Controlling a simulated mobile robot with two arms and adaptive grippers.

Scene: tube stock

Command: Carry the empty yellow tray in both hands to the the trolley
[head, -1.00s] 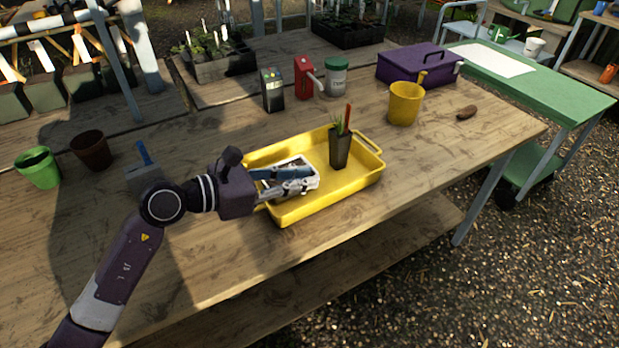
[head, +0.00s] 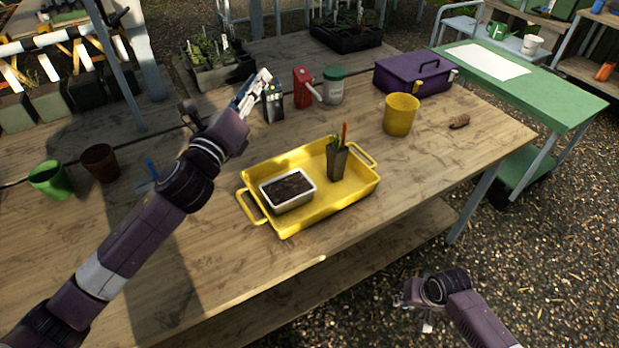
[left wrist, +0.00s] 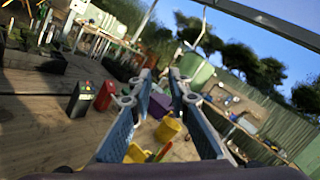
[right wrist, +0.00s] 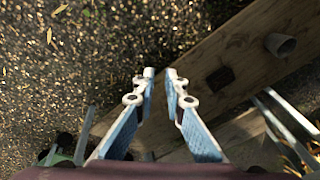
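The yellow tray (head: 326,208) lies on the wooden table and is not empty. A white box of dark soil (head: 290,207) sits in its left part, and a dark pot with a small plant (head: 338,162) stands toward its right. The trolley (head: 565,105), green-topped and wheeled, stands beyond the table at the right. My left gripper (head: 256,90) is raised behind the tray near the black box, its fingers apart and empty in the left wrist view (left wrist: 163,76). My right gripper (head: 410,305) is off the table's front edge; its fingers are apart and empty in the right wrist view (right wrist: 160,73).
A yellow pot (head: 400,115) and purple toolbox (head: 412,77) are to the right. A white sheet (head: 488,61) lies on the trolley. Bare table lies in front of the tray.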

